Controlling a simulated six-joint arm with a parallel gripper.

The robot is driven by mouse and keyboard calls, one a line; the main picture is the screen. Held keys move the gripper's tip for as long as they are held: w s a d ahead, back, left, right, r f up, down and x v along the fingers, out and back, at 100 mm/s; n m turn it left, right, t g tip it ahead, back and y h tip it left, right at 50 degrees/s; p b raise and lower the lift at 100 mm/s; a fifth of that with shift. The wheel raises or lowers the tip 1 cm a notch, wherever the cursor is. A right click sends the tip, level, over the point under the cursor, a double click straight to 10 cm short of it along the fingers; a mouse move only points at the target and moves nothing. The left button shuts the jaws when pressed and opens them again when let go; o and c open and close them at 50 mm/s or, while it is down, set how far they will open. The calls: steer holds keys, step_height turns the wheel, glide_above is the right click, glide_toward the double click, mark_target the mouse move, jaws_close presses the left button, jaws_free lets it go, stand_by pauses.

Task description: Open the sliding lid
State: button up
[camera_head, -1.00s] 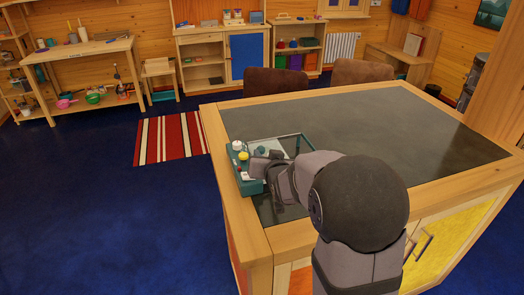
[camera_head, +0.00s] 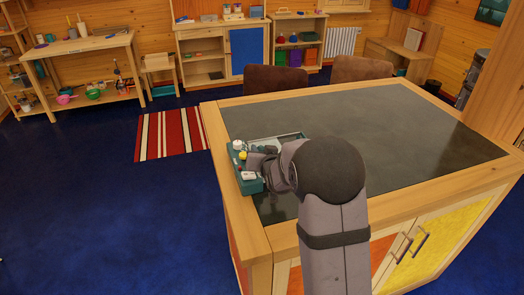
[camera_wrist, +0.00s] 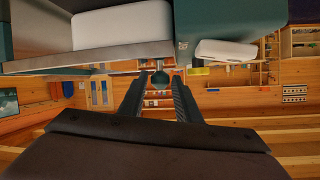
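A teal box (camera_head: 246,187) sits at the left edge of the dark counter top, partly hidden behind my arm. A white round part (camera_head: 238,145) and a yellow part (camera_head: 242,156) show on its left side. A pale, glassy panel (camera_head: 288,138) shows at its back right; I cannot tell how far the lid is open. My gripper (camera_head: 259,162) is low over the box. The box's underside and white part (camera_wrist: 122,23) fill the top.
The counter top (camera_head: 370,125) is clear to the right and behind the box. Two brown chairs (camera_head: 275,79) stand at its far side. A striped rug (camera_head: 172,134) lies on the blue floor.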

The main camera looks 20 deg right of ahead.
jaws_close()
steer(key=d, duration=0.9)
steer(key=shift+d+p, duration=0.3)
steer(key=shift+p, duration=0.1)
jaws_free()
steer(key=b+v, duration=0.2)
steer(key=v, duration=0.5)
steer(key=shift+s+a+r, duration=0.1)
